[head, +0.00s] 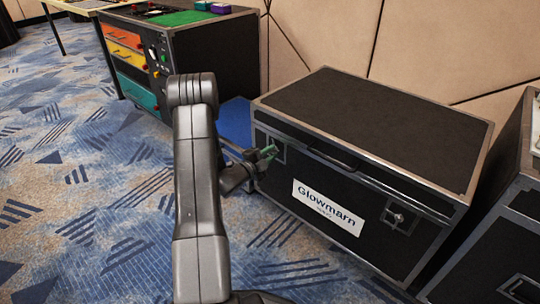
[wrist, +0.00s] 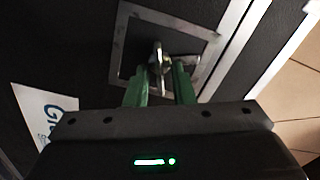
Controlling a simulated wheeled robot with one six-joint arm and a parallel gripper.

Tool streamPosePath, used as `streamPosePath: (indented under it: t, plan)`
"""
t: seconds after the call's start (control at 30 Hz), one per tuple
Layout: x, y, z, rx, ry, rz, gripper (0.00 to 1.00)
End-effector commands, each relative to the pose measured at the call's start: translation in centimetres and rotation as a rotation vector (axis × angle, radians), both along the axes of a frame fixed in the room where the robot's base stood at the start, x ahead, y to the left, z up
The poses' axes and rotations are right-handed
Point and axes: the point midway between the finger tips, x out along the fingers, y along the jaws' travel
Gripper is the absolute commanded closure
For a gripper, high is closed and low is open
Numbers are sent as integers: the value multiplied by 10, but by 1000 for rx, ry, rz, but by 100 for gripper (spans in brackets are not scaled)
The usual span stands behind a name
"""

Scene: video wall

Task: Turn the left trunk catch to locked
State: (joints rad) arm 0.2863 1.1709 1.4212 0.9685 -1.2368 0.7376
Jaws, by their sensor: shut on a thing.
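The black trunk (head: 370,130) stands by the wall in the head view, lid closed, with a white "Glowmarn" label (head: 327,207) on its front. The left trunk catch (wrist: 160,56) shows in the wrist view as a metal piece in a square metal-framed recess. In the head view my gripper (head: 266,156) is at this catch, near the trunk's left front, and mostly hides it. My gripper's green fingers (wrist: 164,78) are shut on the catch, on either side of its metal piece. The right catch (head: 398,217) sits in its own frame at the trunk's right front.
A black case with coloured drawers (head: 128,58) stands at the back left. Another black case (head: 500,230) stands close to the trunk's right side. A blue patch (head: 235,122) lies between the drawer case and trunk. Patterned carpet at left is clear.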

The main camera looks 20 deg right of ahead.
Motion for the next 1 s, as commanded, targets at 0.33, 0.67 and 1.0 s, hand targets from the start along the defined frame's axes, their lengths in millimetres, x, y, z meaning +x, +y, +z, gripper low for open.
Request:
streamPosePath:
  t: [0.33,0.67,1.0]
  plan:
    - [-1,0,-2,100,-240,0,100]
    - [-1,0,-3,147,-353,0,100]
    - [-1,0,-3,155,-373,0,100]
